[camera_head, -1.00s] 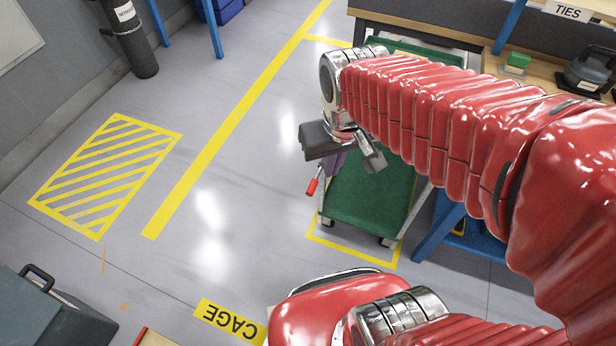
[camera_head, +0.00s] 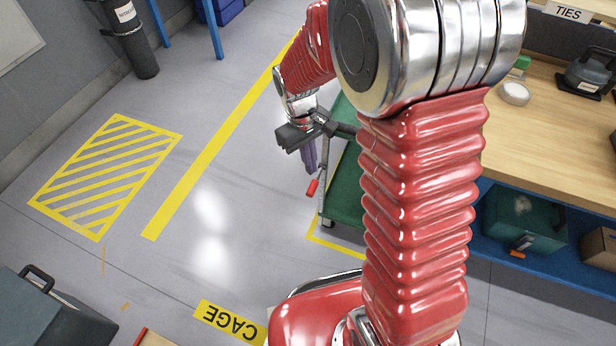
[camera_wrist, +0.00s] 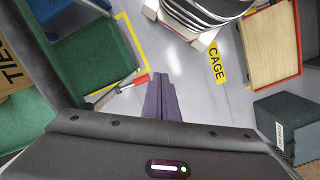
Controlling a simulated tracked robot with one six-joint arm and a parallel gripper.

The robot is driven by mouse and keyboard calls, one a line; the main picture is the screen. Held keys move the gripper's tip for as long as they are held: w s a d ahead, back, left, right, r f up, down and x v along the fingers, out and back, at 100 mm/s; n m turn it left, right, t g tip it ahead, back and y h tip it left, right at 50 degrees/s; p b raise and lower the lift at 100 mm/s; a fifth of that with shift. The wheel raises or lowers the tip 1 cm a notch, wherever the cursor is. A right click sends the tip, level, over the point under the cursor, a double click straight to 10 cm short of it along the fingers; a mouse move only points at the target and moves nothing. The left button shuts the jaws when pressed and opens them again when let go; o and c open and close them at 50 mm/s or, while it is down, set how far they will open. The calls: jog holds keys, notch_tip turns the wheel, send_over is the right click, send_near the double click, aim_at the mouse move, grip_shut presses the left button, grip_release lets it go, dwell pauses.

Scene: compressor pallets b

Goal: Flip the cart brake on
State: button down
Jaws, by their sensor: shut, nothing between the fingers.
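The cart has green decks and grey posts. Its lower deck (camera_head: 343,200) shows left of my arm in the head view, and a green deck (camera_wrist: 105,55) shows at upper left in the wrist view. The brake lever (camera_head: 312,187) has a red grip and sticks out from the cart's left side near a front post. It also shows in the wrist view (camera_wrist: 136,80). My gripper (camera_head: 311,170) points down just above the red grip, its purple fingers shut and empty. In the wrist view, the fingertips (camera_wrist: 161,78) appear right beside the grip; I cannot tell whether they touch. My arm hides much of the cart.
A wooden-topped bench (camera_head: 545,130) with a blue lower shelf stands right of the cart. A yellow line (camera_head: 225,125) and a hatched floor area (camera_head: 105,175) lie left. A dark case (camera_head: 50,310) is at lower left. The floor left of the gripper is clear.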

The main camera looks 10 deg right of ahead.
aim_at(311, 186)
jog(key=w+f+n, duration=0.6)
jog(key=w+f, duration=0.3)
jog(key=w, duration=0.1)
jog(key=shift+w+h, duration=0.4)
jog(key=shift+a, duration=0.1)
jog(key=x, duration=1.4)
jog(key=shift+w, duration=0.15)
